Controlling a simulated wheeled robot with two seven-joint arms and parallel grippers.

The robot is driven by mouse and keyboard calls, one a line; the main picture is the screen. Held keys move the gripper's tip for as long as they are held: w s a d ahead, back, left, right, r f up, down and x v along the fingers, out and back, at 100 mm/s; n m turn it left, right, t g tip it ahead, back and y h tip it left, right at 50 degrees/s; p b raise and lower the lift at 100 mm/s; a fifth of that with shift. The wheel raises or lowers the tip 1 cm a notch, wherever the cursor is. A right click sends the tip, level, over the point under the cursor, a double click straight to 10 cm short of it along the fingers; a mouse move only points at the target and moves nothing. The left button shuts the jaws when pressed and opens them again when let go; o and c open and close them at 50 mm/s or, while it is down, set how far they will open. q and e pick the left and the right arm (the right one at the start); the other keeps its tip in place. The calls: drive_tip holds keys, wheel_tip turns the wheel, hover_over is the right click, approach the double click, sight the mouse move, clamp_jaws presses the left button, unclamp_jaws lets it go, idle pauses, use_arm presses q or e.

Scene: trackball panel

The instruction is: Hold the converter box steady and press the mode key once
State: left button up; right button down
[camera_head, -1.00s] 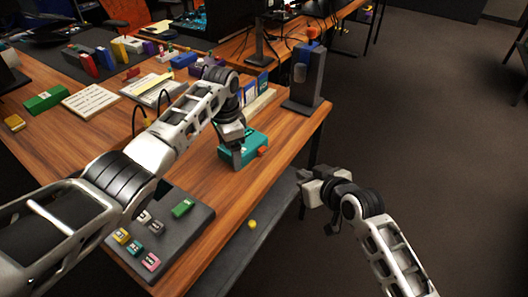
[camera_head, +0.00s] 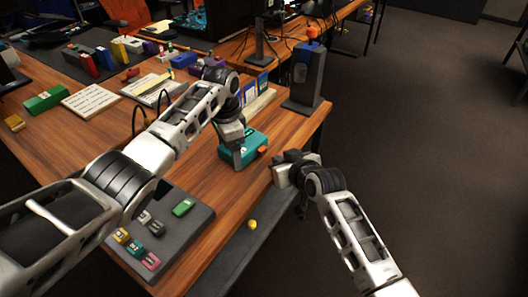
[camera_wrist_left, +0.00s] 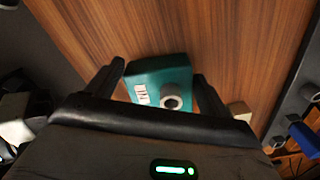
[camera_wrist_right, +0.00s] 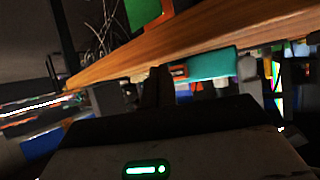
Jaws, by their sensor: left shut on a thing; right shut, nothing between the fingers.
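The teal converter box (camera_head: 256,139) stands on the wooden table near its right edge, with an orange key (camera_head: 262,151) on its right side. My left gripper (camera_head: 237,160) is shut on the box from above; in the left wrist view its two fingers (camera_wrist_left: 160,70) flank the teal body (camera_wrist_left: 150,70), which shows a white label and a round grey part. My right gripper (camera_head: 276,174) is shut and empty, just right of the box beyond the table edge. In the right wrist view, its closed fingertips (camera_wrist_right: 158,70) appear beside the orange key (camera_wrist_right: 179,70), apparently apart.
A dark stand (camera_head: 305,80) rises behind the box at the table's right edge. A grey tray (camera_head: 190,235) with small coloured blocks lies at the front. A yellow ball (camera_head: 252,224) rests on a lower dark surface. Floor to the right is free.

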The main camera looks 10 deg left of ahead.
drive_tip(key=shift+w+a, duration=0.3)
drive_tip(key=shift+a, duration=0.2)
idle(1.8)
drive_tip(key=shift+w+a, duration=0.2)
drive_tip(key=shift+a, duration=0.15)
drive_tip(key=shift+w+a, duration=0.25)
drive_tip(key=shift+a, duration=0.1)
idle(0.7)
drive_tip(key=shift+d, duration=0.1)
drive_tip(key=shift+s+d, duration=0.5)
drive_tip(key=shift+d, duration=0.15)
drive_tip(key=shift+d, duration=0.1)
drive_tip(key=shift+s+d, duration=0.7)
drive_tip(key=shift+d, duration=0.3)
drive_tip(key=shift+s+d, duration=0.65)
drive_tip(key=shift+d, duration=0.35)
